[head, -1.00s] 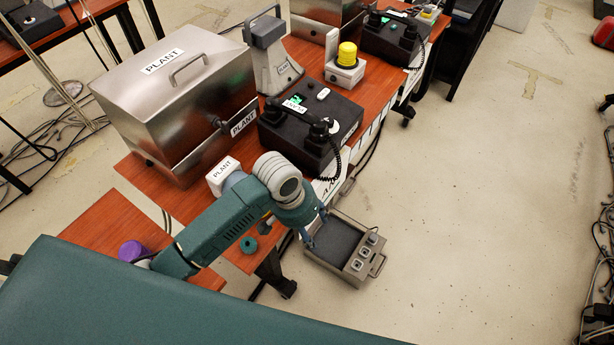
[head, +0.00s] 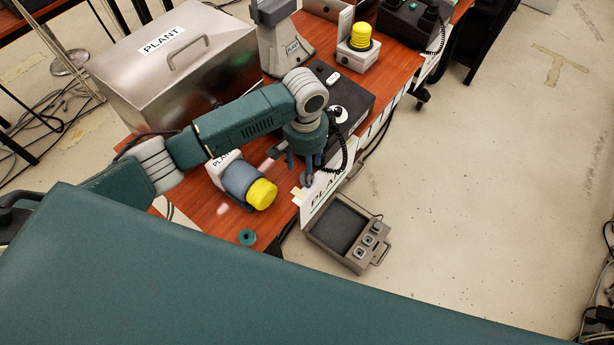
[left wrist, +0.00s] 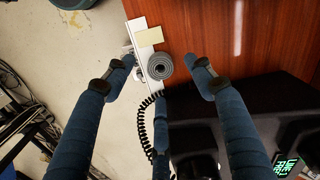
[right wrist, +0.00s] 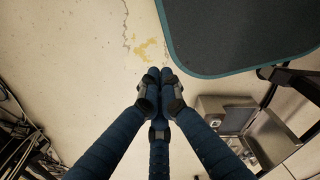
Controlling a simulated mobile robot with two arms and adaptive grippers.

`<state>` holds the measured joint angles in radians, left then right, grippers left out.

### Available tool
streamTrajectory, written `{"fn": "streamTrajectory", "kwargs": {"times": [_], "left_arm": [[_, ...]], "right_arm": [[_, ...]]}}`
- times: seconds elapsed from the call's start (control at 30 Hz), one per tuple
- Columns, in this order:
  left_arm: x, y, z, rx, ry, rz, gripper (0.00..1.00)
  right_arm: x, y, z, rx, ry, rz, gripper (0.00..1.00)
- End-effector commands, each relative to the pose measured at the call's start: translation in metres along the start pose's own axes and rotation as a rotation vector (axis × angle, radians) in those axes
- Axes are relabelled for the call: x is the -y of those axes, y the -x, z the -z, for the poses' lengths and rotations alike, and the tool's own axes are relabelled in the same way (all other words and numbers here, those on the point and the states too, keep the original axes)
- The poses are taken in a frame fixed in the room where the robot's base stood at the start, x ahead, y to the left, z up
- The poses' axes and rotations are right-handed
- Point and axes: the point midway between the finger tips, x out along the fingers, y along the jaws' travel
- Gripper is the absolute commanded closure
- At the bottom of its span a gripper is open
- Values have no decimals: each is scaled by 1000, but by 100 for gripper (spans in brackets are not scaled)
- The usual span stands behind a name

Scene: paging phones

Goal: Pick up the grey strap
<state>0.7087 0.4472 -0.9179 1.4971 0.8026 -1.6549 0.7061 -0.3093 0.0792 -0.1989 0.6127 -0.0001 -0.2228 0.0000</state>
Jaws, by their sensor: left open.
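The grey strap (left wrist: 160,66) is a small rolled coil at the table's edge in the left wrist view. It lies beside a white strip and a yellowish note. In the head view my left gripper hides most or all of it. My left gripper (left wrist: 165,61) is open, with its fingers pointing down on both sides of the coil and apart from it in the picture; how high it is above the coil I cannot tell. It also shows in the head view (head: 302,173). My right gripper (right wrist: 159,74) is shut and empty over the floor.
A black phone (head: 345,100) with a coiled cord stands close to my left gripper. A metal case (head: 175,65) stands behind. A grey box (head: 348,233) is on the floor.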

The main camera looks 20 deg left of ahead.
Motion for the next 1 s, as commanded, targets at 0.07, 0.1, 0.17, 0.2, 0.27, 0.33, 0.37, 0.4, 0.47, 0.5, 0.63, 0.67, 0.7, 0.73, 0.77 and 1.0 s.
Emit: {"fn": "streamTrajectory", "kwargs": {"times": [0.07,0.1,0.17,0.2,0.27,0.33,0.37,0.4,0.47,0.5,0.63,0.67,0.7,0.73,0.77,1.0], "left_arm": [[-1,-10,-1,4,0,2,46],[-1,-17,0,4,1,3,46],[-2,-27,0,3,-1,2,46],[-2,-32,0,2,-1,1,46],[-2,-38,0,1,-1,1,46],[-2,-42,0,1,-1,1,46],[-2,-43,0,0,-1,1,46],[-1,-44,0,0,-1,1,46],[-2,-44,0,0,-1,1,46],[-2,-44,0,0,-1,1,46],[-2,-44,0,-1,-1,1,62],[-2,-44,0,-1,-2,1,68],[-2,-43,0,-1,-1,1,76],[-2,-43,0,-1,-1,1,79],[-2,-43,1,-1,-1,1,80],[-2,-43,1,-1,-1,1,80]], "right_arm": [[-2,7,8,-11,0,-2,100],[-2,9,12,-17,1,-3,100],[-3,10,17,-24,1,-3,100],[-4,10,19,-28,1,-4,100],[-4,11,21,-30,1,-4,100],[-4,11,20,-30,1,-4,100],[-4,11,20,-29,1,-4,100],[-4,11,20,-29,2,-4,100],[-4,11,20,-28,2,-4,100],[-4,11,19,-27,2,-4,100],[-3,11,17,-23,2,-3,100],[-3,11,16,-22,2,-3,100],[-3,11,15,-21,2,-3,100],[-3,11,14,-19,2,-3,100],[-3,11,13,-18,2,-3,100],[-2,11,12,-16,2,-2,100]]}}
